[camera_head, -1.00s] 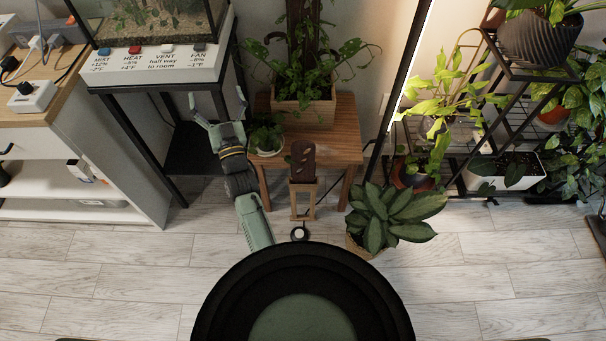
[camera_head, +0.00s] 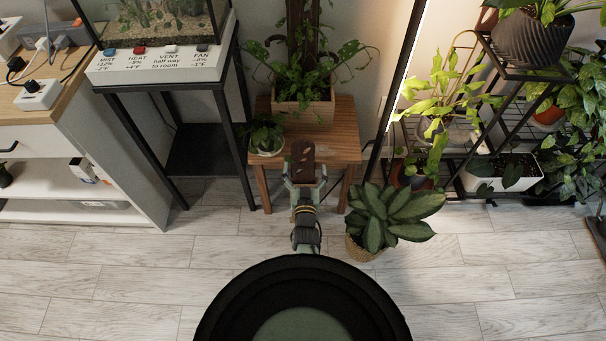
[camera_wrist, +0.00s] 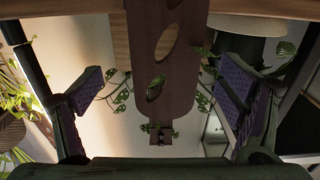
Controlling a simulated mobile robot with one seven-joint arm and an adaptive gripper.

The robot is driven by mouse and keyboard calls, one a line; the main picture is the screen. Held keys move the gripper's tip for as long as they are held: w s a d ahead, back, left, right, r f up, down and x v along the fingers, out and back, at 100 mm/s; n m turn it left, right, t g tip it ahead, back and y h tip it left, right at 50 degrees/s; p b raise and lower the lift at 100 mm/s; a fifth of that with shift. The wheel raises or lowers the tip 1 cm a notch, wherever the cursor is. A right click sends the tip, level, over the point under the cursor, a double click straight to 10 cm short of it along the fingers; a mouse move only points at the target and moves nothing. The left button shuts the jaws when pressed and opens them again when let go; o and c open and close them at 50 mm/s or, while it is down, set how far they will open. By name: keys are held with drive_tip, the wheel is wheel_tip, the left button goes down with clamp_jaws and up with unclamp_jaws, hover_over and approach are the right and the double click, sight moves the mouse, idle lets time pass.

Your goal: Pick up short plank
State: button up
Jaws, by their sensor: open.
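In the wrist view the plank (camera_wrist: 167,75) comes down from the top edge between my fingers. My gripper (camera_head: 305,172) is open at the plank's lower part, one finger on each side. In the wrist view the gripper (camera_wrist: 163,90) shows gaps between the plank and both finger pads. The light wooden stand below the plank is hidden behind my gripper and wrist in the head view.
The wooden table (camera_head: 346,133) carries a planter box (camera_head: 304,113) and a small potted plant (camera_head: 266,138). A broad-leaved plant (camera_head: 385,215) stands on the floor close right of my arm. A black stand (camera_head: 185,150) is on the left; floor there is clear.

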sight(303, 158)
drive_tip(key=w+b, duration=0.1)
drive_tip(key=w, duration=0.1)
drive_tip(key=w+b, duration=0.1)
drive_tip(key=shift+w+a+f+b, duration=0.3)
drive_tip(key=shift+w+a, duration=0.05)
drive_tip(key=shift+w, duration=0.05)
drive_tip(key=shift+w+r+b, duration=0.2)
drive_tip(key=shift+w+b, duration=0.3)
drive_tip(key=shift+w, duration=0.15)
drive_tip(key=shift+r, duration=0.1)
drive_tip(key=shift+c, duration=0.4)
drive_tip(key=c, duration=1.7)
drive_tip(key=shift+o, duration=0.2)
drive_tip(key=shift+r, duration=0.1)
